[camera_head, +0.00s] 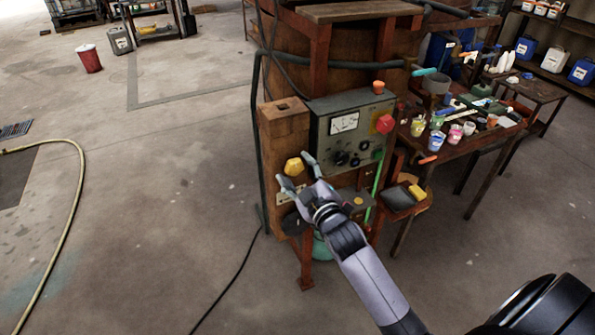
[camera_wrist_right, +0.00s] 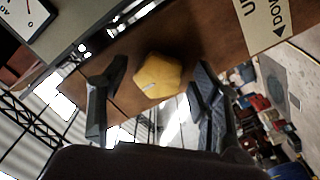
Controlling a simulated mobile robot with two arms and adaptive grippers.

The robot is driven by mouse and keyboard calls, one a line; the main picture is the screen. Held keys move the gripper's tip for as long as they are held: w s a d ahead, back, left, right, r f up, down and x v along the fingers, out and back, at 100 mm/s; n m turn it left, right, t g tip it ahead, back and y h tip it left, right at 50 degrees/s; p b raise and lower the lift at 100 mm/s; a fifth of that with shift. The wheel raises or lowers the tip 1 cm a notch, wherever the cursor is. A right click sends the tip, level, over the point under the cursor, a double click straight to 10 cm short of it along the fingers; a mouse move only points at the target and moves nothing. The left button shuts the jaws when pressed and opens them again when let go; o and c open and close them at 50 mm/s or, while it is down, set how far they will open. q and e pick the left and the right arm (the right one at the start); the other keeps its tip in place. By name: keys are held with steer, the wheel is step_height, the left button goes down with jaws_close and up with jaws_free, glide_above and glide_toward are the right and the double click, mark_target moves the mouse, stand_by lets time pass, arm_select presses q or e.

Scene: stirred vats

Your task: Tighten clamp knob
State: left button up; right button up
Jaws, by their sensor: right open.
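The yellow clamp knob (camera_head: 294,167) sits on the front of a wooden post (camera_head: 283,128) beside the grey control panel. In the right wrist view the knob (camera_wrist_right: 158,76) is a lobed yellow shape between the two fingers, with gaps on both sides. My right gripper (camera_head: 296,169) is open and its fingers reach toward the knob, one on each side. It also shows in the right wrist view (camera_wrist_right: 152,95), apart from the knob. My left gripper is not in view.
The control panel (camera_head: 352,130) with a meter, dials and a red button (camera_head: 385,124) stands just right of the knob. A label plate (camera_wrist_right: 263,22) is near the knob. A table (camera_head: 465,140) with paint cups is at right. Floor at left is mostly clear, with a hose (camera_head: 78,190).

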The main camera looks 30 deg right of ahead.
steer(key=shift+s, duration=0.15)
steer(key=s, duration=1.1)
steer(key=shift+s+a, duration=0.35)
